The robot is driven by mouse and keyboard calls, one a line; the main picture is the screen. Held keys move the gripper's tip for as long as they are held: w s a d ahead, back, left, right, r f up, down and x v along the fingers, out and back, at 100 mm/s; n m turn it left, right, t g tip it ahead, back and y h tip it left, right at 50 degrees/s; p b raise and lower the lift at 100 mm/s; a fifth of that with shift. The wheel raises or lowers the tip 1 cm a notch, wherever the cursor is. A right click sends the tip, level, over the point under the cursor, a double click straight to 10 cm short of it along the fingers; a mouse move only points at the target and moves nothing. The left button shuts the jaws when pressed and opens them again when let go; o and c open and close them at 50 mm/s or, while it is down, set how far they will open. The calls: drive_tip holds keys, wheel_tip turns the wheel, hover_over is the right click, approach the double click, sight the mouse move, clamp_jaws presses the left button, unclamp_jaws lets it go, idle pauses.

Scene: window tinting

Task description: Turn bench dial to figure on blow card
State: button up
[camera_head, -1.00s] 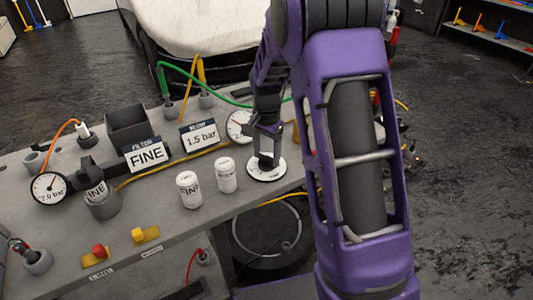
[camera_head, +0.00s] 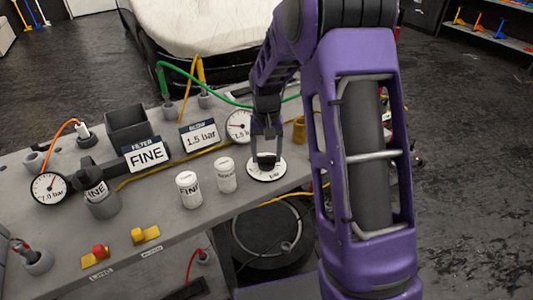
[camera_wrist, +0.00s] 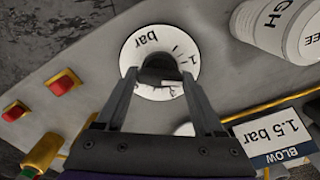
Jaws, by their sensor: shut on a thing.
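The bench dial (camera_head: 281,171) is a white round disc with black marks, lying near the bench's right end. In the wrist view the dial face (camera_wrist: 130,58) shows "bar" and partly covered figures. My gripper (camera_head: 266,162) points down at its middle. In the wrist view my gripper (camera_wrist: 160,73) has its fingers on either side of the dark centre knob, closed on it. The knob hides part of the scale, so I cannot tell the setting. The blow card (camera_head: 199,135) reads "1.5 bar"; it also shows upside down in the wrist view (camera_wrist: 275,135).
A gauge (camera_head: 239,125) stands just behind the dial. Two white canisters (camera_head: 190,190) (camera_head: 225,175) stand to its left. The filter card (camera_head: 147,154) reads "FINE". A green hose (camera_head: 210,84) arches behind. Red and yellow switches (camera_head: 97,252) sit at the front left.

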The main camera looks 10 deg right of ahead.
sight(266, 155)
idle(0.4)
drive_tip(key=o, duration=1.4)
drive_tip(key=shift+r, duration=0.1)
wheel_tip(266, 155, up, 17)
drive_tip(key=shift+r+p, duration=0.15)
drive_tip(key=shift+p, duration=0.45)
drive_tip(key=shift+w, duration=0.1)
